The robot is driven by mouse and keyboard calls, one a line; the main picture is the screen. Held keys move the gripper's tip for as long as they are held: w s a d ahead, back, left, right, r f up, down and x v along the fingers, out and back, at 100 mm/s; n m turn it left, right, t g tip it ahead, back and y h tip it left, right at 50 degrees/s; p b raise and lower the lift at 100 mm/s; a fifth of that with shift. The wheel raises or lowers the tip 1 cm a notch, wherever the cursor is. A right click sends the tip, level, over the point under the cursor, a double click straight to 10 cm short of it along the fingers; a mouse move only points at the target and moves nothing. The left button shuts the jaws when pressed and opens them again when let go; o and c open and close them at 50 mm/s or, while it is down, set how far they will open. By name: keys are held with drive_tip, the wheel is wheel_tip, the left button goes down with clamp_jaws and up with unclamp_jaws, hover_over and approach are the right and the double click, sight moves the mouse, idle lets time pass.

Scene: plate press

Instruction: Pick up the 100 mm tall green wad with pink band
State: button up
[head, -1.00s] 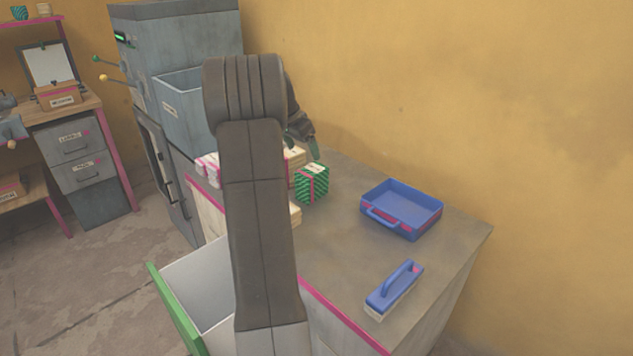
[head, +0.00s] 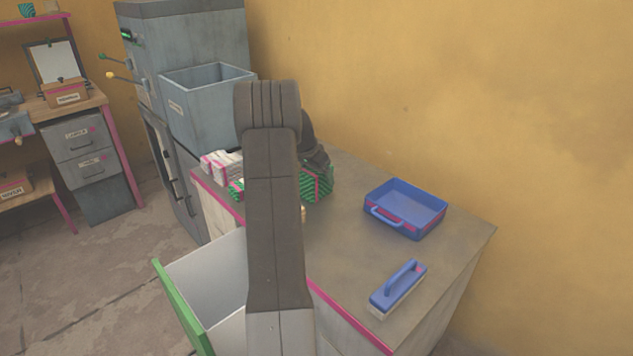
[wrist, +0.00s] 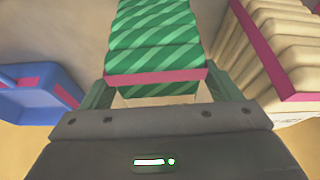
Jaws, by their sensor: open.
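The green striped wad with a pink band (head: 318,184) stands on the grey counter, just right of my arm in the head view. My wrist hides its upper part there. In the wrist view the same wad (wrist: 155,38) fills the top middle, its pink band running across the near edge. My gripper (wrist: 161,80) is open, with one green finger on each side of the wad's near end. I cannot tell whether the fingers touch it.
Cream wads with pink bands (wrist: 285,45) stand close right of my gripper in the wrist view. Another green piece (head: 237,189) shows left of my arm. A blue tray (head: 405,228) and blue-handled block (head: 395,294) lie right on the counter. An open drawer (head: 178,305) juts out in front.

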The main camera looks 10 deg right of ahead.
drive_tip(key=shift+f+b, duration=0.3)
drive_tip(key=shift+f, duration=0.05)
idle(0.5)
drive_tip(key=shift+c, duration=0.4)
drive_tip(key=c, duration=1)
